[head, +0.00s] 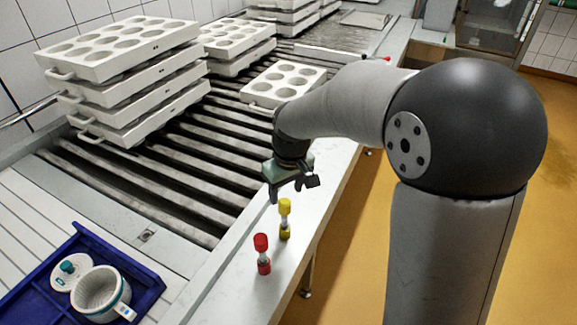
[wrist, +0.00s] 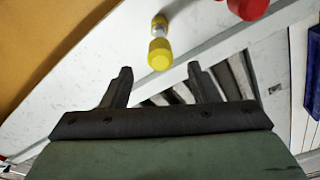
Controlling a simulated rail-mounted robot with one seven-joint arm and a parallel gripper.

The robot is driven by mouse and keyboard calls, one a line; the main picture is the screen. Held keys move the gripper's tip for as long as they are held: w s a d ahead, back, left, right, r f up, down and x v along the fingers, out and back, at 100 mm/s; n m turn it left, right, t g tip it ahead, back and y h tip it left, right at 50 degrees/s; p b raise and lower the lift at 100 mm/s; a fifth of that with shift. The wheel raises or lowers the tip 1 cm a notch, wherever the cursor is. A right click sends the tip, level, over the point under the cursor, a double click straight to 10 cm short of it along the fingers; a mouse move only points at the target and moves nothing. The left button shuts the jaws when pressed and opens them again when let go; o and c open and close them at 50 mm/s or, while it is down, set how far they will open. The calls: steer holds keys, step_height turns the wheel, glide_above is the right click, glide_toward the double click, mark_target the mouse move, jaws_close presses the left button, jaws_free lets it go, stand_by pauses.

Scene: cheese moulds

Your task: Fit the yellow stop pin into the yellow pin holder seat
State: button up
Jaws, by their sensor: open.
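A yellow stop pin (head: 285,206) stands upright on the pale ledge beside the roller conveyor. It has a bright yellow cap, a pale metallic middle and a darker yellow lower part (head: 285,233). I cannot tell whether that lower part is the pin's own foot or the yellow holder seat. My gripper (head: 292,189) is open and empty, just above and behind the yellow cap. In the wrist view the cap (wrist: 160,54) appears beyond the gap between my open fingertips (wrist: 160,69), not between the fingers.
A similar red pin (head: 261,242) stands close by, nearer the camera. A blue tray (head: 150,288) holds a white cup (head: 100,293) and a round white piece (head: 69,272). White moulds (head: 128,90) are stacked on the rollers; a single mould (head: 284,84) lies behind my gripper.

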step_height(320, 180, up, 9)
steer(key=s, duration=0.1)
steer(key=shift+d, duration=0.3)
steer(key=shift+f, duration=0.15)
stand_by(0.5)
steer(key=s+d+f+m, duration=0.2)
steer(key=s+d, duration=0.2)
steer(key=s, duration=0.3)
steer(key=s+d+f+m, duration=0.2)
steer(key=s+d, duration=0.2)
steer(key=s, duration=0.3)
steer(key=s+d+f+m+p, duration=0.1)
steer(key=s+d+f+m, duration=0.1)
steer(key=s+d, duration=0.2)
steer(key=s, duration=0.3)
steer(key=shift+s+g+h, duration=0.15)
steer(key=shift+g+h, duration=0.15)
steer(key=shift+g, duration=0.1)
